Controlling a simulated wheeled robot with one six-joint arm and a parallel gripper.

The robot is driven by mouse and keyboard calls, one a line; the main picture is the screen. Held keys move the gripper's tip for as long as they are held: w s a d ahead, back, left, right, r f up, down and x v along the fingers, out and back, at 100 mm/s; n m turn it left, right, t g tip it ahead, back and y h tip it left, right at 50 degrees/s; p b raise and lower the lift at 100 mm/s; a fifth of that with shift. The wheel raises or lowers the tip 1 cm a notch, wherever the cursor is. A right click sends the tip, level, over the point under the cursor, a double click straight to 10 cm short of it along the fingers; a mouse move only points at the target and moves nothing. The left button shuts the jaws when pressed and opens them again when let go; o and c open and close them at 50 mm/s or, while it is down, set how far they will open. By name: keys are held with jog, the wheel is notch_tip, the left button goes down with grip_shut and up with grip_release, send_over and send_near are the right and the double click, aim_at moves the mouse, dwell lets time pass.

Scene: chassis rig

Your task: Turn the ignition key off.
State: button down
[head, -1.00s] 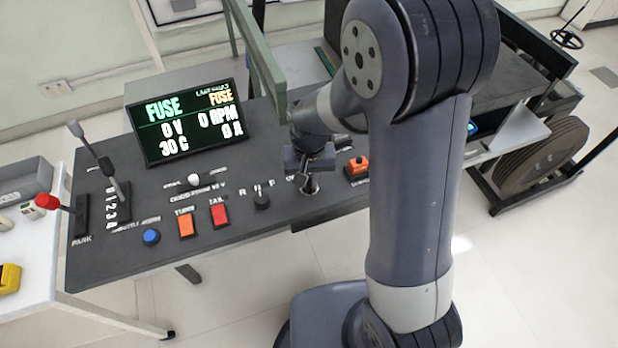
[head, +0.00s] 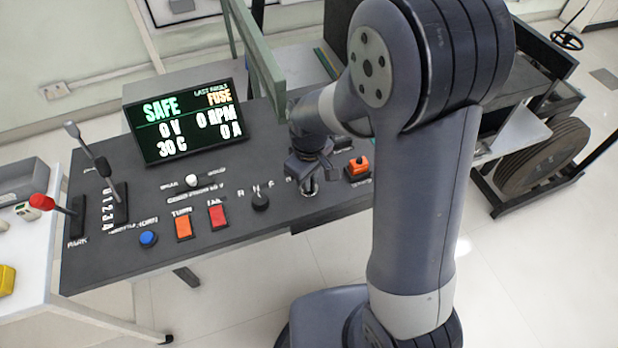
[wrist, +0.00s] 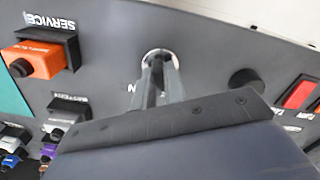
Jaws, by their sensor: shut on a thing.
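The ignition lock (head: 310,188) is a round metal barrel at the front of the dark console panel (head: 110,262). My gripper (head: 309,172) is directly over it, fingers pointing down. In the wrist view my gripper's fingers (wrist: 160,85) are close together and reach the silver lock ring (wrist: 158,54). The key itself is mostly hidden between the fingers, so its angle cannot be read. The display (head: 185,122) reads SAFE, 0 V, 0 RPM, 0 A and 30 C, with FUSE under the last-fault heading.
Left of the lock are a black knob (head: 260,202), a red button (head: 217,215), an orange button (head: 183,227) and a blue button (head: 148,239). The orange service plug (head: 358,165) stands close on the right. Levers (head: 95,165) rise at the far left.

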jog(key=shift+n, duration=0.3)
jog(key=c, duration=1.5)
grip_release()
jog(key=shift+o, duration=0.2)
jog(key=shift+r, duration=0.1)
notch_tip(320, 180, up, 11)
jog(key=shift+f, duration=0.2)
notch_tip(320, 180, down, 11)
jog(key=shift+r, duration=0.1)
